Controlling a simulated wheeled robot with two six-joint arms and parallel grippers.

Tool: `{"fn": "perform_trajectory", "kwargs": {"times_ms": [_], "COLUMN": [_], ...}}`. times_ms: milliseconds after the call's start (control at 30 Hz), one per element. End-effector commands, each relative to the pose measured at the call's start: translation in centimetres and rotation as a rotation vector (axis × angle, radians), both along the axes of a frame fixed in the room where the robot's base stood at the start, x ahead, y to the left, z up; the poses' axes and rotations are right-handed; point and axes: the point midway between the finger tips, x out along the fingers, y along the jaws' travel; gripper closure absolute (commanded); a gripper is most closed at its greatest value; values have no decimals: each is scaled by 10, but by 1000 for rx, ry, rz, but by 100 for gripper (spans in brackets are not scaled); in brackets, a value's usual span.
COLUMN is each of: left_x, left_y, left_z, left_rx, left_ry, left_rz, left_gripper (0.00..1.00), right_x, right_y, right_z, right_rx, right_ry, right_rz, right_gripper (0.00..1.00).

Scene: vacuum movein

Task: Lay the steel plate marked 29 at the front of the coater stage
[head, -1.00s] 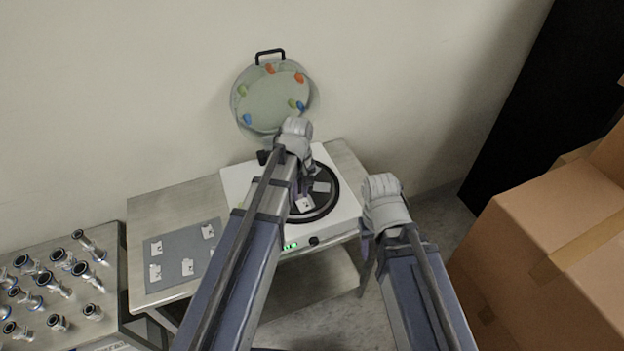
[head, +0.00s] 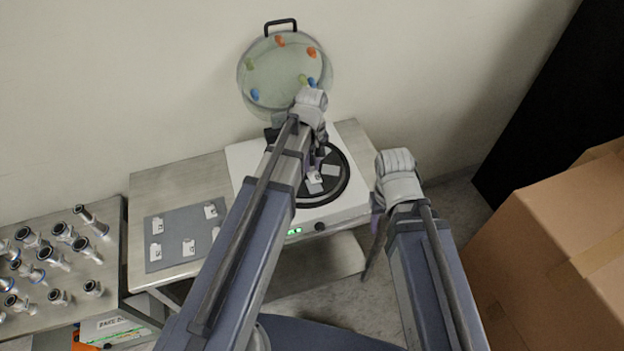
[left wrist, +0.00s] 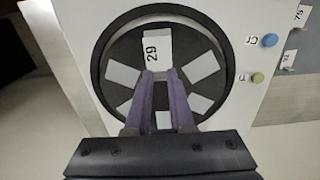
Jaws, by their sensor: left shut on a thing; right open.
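My left gripper (head: 318,165) is shut on the white steel plate marked 29 (head: 314,177). In the left wrist view, the fingers (left wrist: 158,76) grip the near edge of plate 29 (left wrist: 157,50), and its number faces up. The plate is over the front part of the round black coater stage (head: 341,192). The stage (left wrist: 105,50) bears several pale grey patches. A patch (head: 314,188) shows just in front of the plate. I cannot tell whether the plate touches the stage. My right gripper (head: 377,212) is open, empty, right of the coater.
The round clear lid (head: 290,75) with coloured knobs stands behind the coater. A grey mat (head: 174,240) with several white plates lies left of the coater. Metal fittings (head: 62,232) stand on the far-left table. Cardboard boxes (head: 545,250) are at the right.

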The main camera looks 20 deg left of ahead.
Motion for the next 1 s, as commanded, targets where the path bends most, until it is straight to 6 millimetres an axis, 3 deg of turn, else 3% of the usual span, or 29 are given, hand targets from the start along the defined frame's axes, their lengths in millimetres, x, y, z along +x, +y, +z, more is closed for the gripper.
{"fn": "perform_trajectory", "kwargs": {"times_ms": [233, 533, 967, 1000], "left_x": [0, 0, 0, 0], "left_y": [0, 0, 0, 0], "left_z": [-7, -41, -44, -43], "left_rx": [0, 1, 1, 1], "left_ry": [0, -1, -1, -1], "left_rz": [0, 0, 0, 0], "left_gripper": [100, 100, 100, 76], "right_x": [0, 0, 0, 0], "right_y": [0, 0, 0, 0], "right_z": [-7, -41, -44, -43], "right_rx": [0, 0, 0, 0], "right_ry": [0, 0, 0, 0], "right_rz": [0, 0, 0, 0], "right_gripper": [50, 50, 50, 50]}}
